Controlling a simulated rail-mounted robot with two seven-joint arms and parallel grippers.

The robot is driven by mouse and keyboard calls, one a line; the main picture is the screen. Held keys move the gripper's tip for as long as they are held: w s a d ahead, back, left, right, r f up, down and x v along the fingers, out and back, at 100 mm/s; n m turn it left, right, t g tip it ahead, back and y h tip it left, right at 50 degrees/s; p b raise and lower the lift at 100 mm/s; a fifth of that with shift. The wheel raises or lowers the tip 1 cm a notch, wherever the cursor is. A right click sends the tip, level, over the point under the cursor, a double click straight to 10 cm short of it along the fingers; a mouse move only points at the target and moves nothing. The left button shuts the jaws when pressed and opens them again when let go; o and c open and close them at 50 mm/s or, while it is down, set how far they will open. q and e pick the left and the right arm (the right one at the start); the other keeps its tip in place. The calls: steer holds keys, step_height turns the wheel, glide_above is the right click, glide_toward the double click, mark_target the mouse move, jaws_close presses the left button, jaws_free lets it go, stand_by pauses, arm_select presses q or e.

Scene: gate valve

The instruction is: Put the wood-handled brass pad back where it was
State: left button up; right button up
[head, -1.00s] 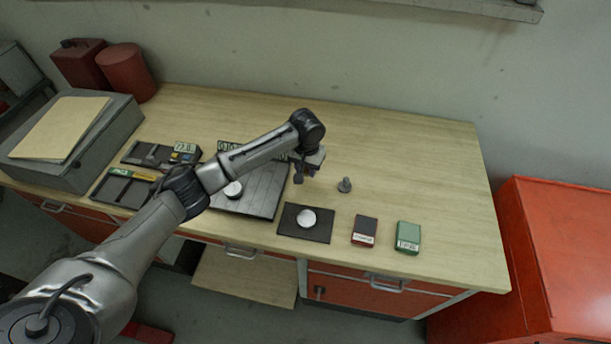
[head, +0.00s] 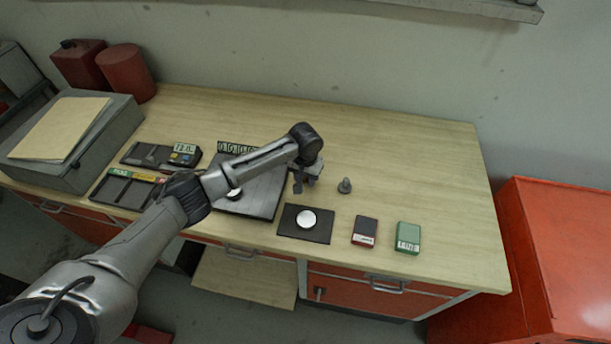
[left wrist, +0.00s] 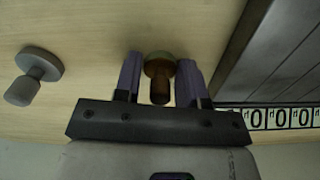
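The wood-handled brass pad (left wrist: 158,78) shows in the left wrist view, its brown handle toward the camera and its brass disc beyond, against the pale bench top (head: 410,155). My left gripper (left wrist: 160,74) has one purple finger on each side of the handle, with narrow gaps visible, so it looks open around it. In the head view my left gripper (head: 303,184) is low over the bench; the pad cannot be made out there. Whether the pad's disc touches the bench is unclear. My right gripper is not in view.
A grey knobbed piece (head: 345,186) stands close right of the gripper; a dark plate (head: 262,195) lies left. In front are a black mat (head: 290,228) with a pale disc (head: 306,219), a dark red box (head: 365,231) and a green box (head: 408,238). The bench's back right is clear.

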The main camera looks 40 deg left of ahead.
arm_select(q)
steer(key=o, duration=0.3)
steer(key=shift+o, duration=0.2)
steer(key=shift+r, duration=0.15)
step_height(320, 180, up, 12)
steer(key=p, duration=0.1)
stand_by(0.5)
